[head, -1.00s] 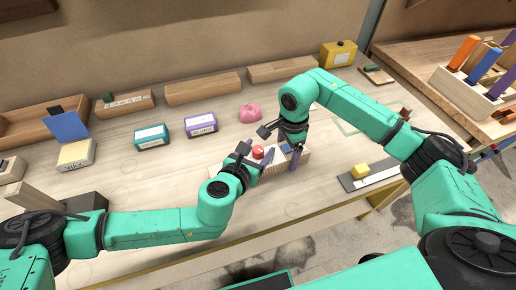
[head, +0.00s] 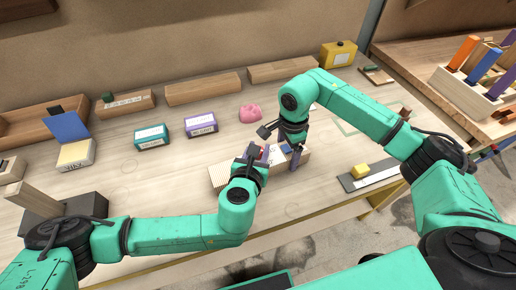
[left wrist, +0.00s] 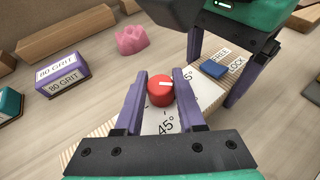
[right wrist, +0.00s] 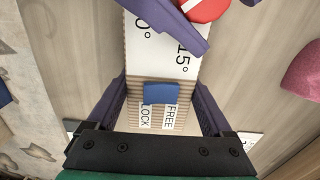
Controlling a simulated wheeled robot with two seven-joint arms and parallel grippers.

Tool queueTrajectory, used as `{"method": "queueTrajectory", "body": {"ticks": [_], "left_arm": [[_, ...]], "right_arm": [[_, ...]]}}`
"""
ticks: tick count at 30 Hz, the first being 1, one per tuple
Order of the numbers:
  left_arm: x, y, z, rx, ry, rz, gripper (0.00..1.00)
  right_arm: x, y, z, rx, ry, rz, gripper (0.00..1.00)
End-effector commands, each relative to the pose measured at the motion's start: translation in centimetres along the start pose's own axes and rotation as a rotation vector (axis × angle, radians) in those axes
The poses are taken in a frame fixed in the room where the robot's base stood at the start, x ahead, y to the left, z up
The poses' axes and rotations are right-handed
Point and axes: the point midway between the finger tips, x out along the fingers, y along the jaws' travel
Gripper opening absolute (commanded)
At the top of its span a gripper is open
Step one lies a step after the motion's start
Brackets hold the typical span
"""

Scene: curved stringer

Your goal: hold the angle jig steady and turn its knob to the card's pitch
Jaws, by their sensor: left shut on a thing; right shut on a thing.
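The angle jig (head: 222,178) is a long block with ribbed sides and a white dial face, lying on the bench. Its red knob (left wrist: 160,90) has a white pointer mark. The dial shows 45° and a partly hidden figure. My left gripper (left wrist: 160,84) is shut on the red knob from both sides; the head view mostly hides this grip. My right gripper (right wrist: 162,100) is shut across the jig's end, beside a blue switch (right wrist: 160,93) with LOCK and FREE labels. I cannot tell which label the switch is set to. I cannot pick out a card with a readable pitch.
A pink lump (head: 250,113), a purple 80 GRIT box (head: 201,124) and a teal box (head: 151,137) stand behind the jig. Wooden trays (head: 204,89) line the back. Bench is clear before the boxes.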

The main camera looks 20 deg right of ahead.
Motion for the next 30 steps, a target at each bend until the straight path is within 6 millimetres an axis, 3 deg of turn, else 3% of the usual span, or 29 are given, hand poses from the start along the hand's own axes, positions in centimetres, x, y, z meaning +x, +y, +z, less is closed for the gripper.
{"method": "queueTrajectory", "body": {"ticks": [18,30], "left_arm": [[0.04,-0.21,-0.02,-0.205,0.023,0.493,0.0],[0.04,-0.06,0.0,-0.269,0.028,0.654,0.0]], "right_arm": [[-0.06,0.03,0.08,-0.003,-0.002,0.001,0.0],[-0.06,0.04,0.11,-0.004,-0.002,0.001,0.0]]}}
